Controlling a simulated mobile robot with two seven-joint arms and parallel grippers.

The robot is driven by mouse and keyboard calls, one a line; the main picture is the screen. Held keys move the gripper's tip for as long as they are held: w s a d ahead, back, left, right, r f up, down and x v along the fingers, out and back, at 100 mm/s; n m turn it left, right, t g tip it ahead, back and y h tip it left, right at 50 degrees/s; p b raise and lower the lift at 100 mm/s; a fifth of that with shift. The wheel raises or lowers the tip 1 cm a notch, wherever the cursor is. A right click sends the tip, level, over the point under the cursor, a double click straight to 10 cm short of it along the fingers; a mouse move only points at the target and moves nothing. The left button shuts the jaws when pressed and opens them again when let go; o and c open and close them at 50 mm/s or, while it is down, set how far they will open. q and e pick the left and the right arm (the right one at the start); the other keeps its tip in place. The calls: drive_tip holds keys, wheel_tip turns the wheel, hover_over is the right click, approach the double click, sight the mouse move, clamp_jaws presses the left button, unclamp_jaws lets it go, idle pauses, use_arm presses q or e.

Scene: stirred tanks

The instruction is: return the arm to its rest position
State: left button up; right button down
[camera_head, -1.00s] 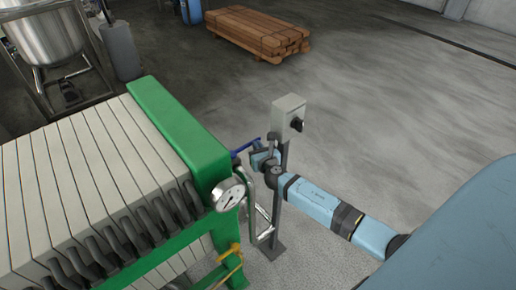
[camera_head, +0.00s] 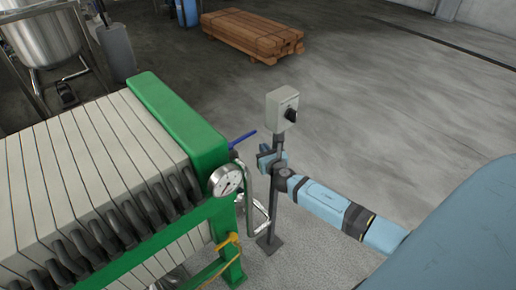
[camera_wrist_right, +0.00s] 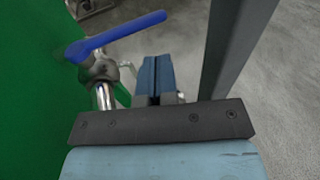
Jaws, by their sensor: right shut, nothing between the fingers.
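My right arm comes in from the right in the head view. Its right gripper (camera_head: 266,157) is beside the filter press's end, close to the control box post. In the right wrist view the gripper's blue fingers (camera_wrist_right: 152,72) are together with nothing between them. A valve with a blue lever handle (camera_head: 243,138) is just left of the gripper. The lever also shows in the wrist view (camera_wrist_right: 115,37), left of the fingers and apart from them. My left gripper is not in view.
The grey control box (camera_head: 283,108) stands on a thin post (camera_wrist_right: 238,45), close to the right of the fingers. The green-framed filter press (camera_head: 180,120) with its pressure gauge (camera_head: 226,180) fills the left. Stacked timber (camera_head: 252,37) lies behind. Floor at the right is open.

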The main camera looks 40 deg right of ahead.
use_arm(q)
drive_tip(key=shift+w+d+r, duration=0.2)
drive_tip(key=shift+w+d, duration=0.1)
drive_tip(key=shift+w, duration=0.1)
use_arm(e)
drive_tip(key=s+d, duration=0.1)
drive_tip(key=s, duration=0.6)
drive_tip(key=shift+s+r, duration=0.25)
drive_tip(key=shift+r, duration=0.1)
use_arm(q)
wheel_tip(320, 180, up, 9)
drive_tip(key=p, duration=0.9)
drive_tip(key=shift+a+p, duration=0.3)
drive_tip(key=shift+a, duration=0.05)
use_arm(e)
drive_tip(key=s+a+r+m+g+y, duration=0.2)
drive_tip(key=s+a+m+g+y, duration=0.3)
drive_tip(key=s+a+m, duration=1.6)
drive_tip(key=a+m+y, duration=0.2)
drive_tip(key=a+m, duration=0.1)
drive_tip(key=m, duration=0.6)
drive_tip(key=shift+s, duration=0.3)
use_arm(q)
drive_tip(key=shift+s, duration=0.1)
use_arm(e)
drive_tip(key=shift+r, duration=0.1)
